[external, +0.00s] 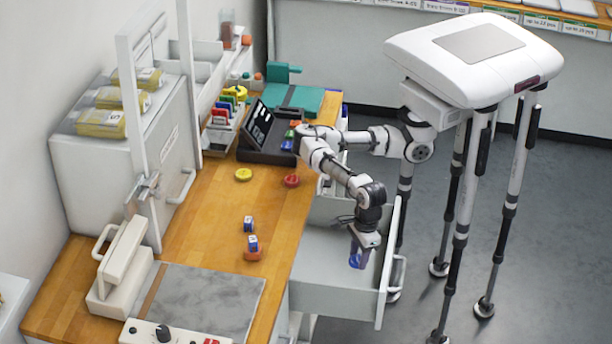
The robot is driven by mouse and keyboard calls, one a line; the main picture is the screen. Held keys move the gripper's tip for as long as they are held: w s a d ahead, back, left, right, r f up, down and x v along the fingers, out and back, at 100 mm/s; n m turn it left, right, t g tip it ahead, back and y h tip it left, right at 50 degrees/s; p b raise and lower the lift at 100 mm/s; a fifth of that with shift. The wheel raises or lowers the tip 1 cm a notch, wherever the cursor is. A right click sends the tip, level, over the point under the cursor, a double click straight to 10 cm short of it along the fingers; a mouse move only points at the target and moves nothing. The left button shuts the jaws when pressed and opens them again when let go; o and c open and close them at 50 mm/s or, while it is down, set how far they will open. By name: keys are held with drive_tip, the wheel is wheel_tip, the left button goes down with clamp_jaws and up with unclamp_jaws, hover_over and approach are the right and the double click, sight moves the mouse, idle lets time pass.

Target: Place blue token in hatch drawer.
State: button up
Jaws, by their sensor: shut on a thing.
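My gripper (358,258) reaches down over the open grey drawer (318,268) under the counter. It is shut on a small blue piece, apparently the blue token (356,260), held near the drawer's front wall. The fingers and the piece are small and partly merge, so the token's exact shape is unclear. The drawer is pulled out towards the right, and its front panel carries a handle (398,275). The drawer floor that shows looks bare. I cannot tell how high above the floor the piece is.
On the wooden counter (205,215) lie a yellow disc (243,175), a red disc (291,181), an orange piece (252,255) and blue-and-white cubes (248,224). A black terminal (262,128) stands behind. A tall frame (140,120) rises at the left.

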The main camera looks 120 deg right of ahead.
wheel_tip(320, 180, down, 12)
drive_tip(key=shift+r, duration=0.25)
drive_tip(key=shift+f, duration=0.1)
drive_tip(key=o, duration=1)
drive_tip(key=shift+c, duration=0.2)
drive_tip(key=r, duration=0.4)
drive_tip(key=s+r, duration=0.1)
drive_tip(key=r, duration=0.7)
drive_tip(key=shift+s+a+r, duration=0.1)
drive_tip(key=shift+s, duration=0.05)
drive_tip(key=shift+a, duration=0.1)
